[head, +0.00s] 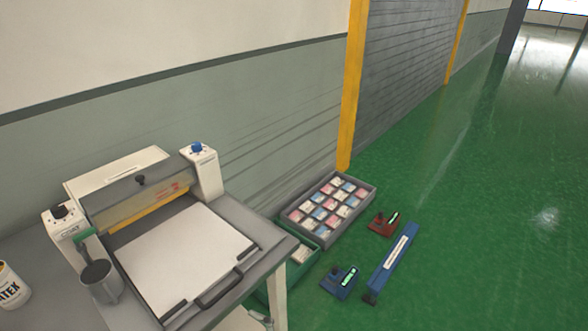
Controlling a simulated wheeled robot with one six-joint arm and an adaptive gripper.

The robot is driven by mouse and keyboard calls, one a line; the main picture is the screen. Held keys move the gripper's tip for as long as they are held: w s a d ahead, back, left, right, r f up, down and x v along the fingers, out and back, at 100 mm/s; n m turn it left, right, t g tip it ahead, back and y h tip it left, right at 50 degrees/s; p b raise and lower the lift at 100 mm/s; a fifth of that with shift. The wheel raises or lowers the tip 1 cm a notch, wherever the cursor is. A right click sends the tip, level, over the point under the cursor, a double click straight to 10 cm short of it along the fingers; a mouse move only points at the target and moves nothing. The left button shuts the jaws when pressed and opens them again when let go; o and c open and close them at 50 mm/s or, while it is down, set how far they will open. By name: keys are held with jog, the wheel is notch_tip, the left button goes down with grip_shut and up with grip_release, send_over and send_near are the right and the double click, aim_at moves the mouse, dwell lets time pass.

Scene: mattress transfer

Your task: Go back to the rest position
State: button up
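My gripper and arm do not show in the head view, so how the gripper stands and whether it holds anything is hidden. A coating machine (143,200) stands on a grey table at the lower left. A flat white sheet (186,257) lies on its bed, in front of the machine's roller housing. A black handle (220,288) sits at the bed's front edge.
A grey cup (100,281) and a white can (11,285) stand left of the bed. On the green floor are a grey crate (352,216) of small packets, a green crate (309,267), and blue (341,283) and red (384,222) devices. Floor on the right is clear.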

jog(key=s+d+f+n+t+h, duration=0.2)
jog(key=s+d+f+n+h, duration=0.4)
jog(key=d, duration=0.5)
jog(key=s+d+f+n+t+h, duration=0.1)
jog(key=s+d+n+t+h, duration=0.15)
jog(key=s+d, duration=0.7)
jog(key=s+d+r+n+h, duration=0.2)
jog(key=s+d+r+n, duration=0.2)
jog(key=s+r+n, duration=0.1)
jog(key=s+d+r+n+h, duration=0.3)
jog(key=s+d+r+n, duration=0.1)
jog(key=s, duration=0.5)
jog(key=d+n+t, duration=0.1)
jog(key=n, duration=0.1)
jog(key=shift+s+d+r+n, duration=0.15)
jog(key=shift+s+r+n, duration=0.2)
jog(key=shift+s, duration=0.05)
